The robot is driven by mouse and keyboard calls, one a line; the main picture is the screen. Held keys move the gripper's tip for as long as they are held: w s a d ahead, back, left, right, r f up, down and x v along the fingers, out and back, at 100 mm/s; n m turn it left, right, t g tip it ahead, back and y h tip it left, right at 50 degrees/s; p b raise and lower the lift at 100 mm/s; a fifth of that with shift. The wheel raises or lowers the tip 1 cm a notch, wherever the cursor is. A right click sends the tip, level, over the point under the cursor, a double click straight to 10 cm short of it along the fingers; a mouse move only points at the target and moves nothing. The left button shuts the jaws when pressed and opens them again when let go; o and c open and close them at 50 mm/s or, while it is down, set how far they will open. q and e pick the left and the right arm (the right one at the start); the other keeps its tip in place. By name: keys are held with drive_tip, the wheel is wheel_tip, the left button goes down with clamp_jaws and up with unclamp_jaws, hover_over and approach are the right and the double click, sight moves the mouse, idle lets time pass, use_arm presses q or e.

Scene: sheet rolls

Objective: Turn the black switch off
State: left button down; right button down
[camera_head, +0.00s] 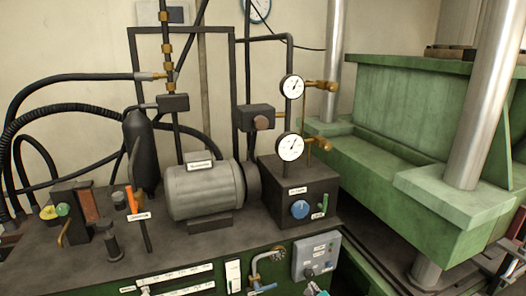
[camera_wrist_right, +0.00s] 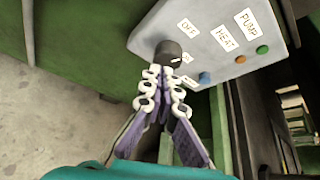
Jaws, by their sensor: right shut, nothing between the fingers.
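The black switch (camera_wrist_right: 168,50) is a round knob on a grey control box (camera_wrist_right: 207,32), beside labels that read OFF, HEAT and PUMP. My right gripper (camera_wrist_right: 163,72) is shut and empty, its fingertips right at the lower edge of the knob; I cannot tell if they touch it. A small white mark shows near the knob's lower right, but its setting is unclear. In the head view the control box (camera_head: 318,249) is on the front of the green bench, and my right gripper (camera_head: 316,290) shows just below it at the bottom edge. My left gripper is out of view.
Left of the box are a brass-and-blue tap (camera_head: 262,282) and white gauge strips (camera_head: 180,279). Above stands a dark block with a blue dial (camera_head: 299,209). A green press (camera_head: 430,150) stands right.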

drive_tip(key=shift+w+a+r, duration=0.1)
drive_tip(key=shift+w+r, duration=0.1)
drive_tip(key=shift+w, duration=0.85)
drive_tip(key=shift+w+a+r, duration=0.1)
drive_tip(key=shift+w+r, duration=0.05)
drive_tip(key=shift+w, duration=0.95)
drive_tip(key=shift+w+a+r, duration=0.1)
drive_tip(key=shift+w+r, duration=0.1)
drive_tip(key=shift+w, duration=0.85)
drive_tip(key=shift+d+f, duration=0.2)
drive_tip(key=shift+f, duration=0.1)
drive_tip(key=shift+s+a+f, duration=0.15)
drive_tip(key=shift+a+f, duration=0.1)
drive_tip(key=shift+a, duration=0.15)
drive_tip(key=shift+a+r, duration=0.1)
drive_tip(key=shift+s+r, duration=0.15)
drive_tip(key=shift+r, duration=0.05)
approach(308, 276)
drive_tip(key=shift+w+d+f, duration=0.25)
drive_tip(key=shift+w+f, duration=0.3)
drive_tip(key=shift+w, duration=0.1)
